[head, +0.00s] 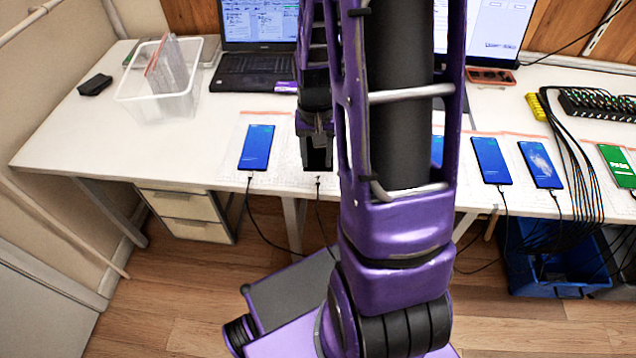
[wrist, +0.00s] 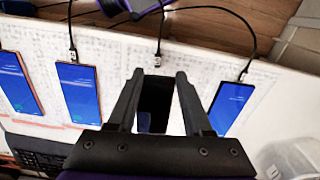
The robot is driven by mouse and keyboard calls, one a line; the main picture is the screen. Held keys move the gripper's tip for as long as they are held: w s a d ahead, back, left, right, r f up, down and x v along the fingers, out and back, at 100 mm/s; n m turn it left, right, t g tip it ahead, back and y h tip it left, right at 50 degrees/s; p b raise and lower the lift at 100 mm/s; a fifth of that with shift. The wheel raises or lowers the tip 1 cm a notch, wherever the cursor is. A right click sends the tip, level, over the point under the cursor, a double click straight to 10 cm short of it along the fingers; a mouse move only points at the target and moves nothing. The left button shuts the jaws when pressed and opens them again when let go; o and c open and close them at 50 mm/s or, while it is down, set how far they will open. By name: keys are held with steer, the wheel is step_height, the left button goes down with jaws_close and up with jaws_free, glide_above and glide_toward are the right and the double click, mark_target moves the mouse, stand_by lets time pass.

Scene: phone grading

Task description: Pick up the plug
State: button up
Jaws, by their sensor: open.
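My gripper (wrist: 160,76) is open and empty, its two fingers reaching over a dark-screened phone (wrist: 155,105) on the white table. A small plug (wrist: 157,59) on a black cable lies just beyond the fingertips, by that phone's end. It looks slightly apart from the phone, but the contact is hard to tell. In the head view my gripper (head: 316,135) hangs above the dark phone (head: 318,160), and the plug (head: 318,181) shows near the table's front edge, its cable dropping over the edge. My arm hides part of the table there.
Blue-screened phones with cables lie on both sides, one at left (head: 256,148) and others at right (head: 491,160). A clear bin (head: 130,98) stands at the left, a laptop (head: 258,72) behind. A cable hub (head: 600,103) sits at the right, with a blue crate (head: 548,283) below.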

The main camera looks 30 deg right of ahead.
mark_target(318, 181)
steer(key=shift+d+f+b, duration=0.15)
steer(key=shift+f+b, duration=0.45)
steer(key=shift+f, duration=2.7)
steer(key=shift+f, duration=0.2)
steer(key=shift+c, duration=0.2)
jaws_close()
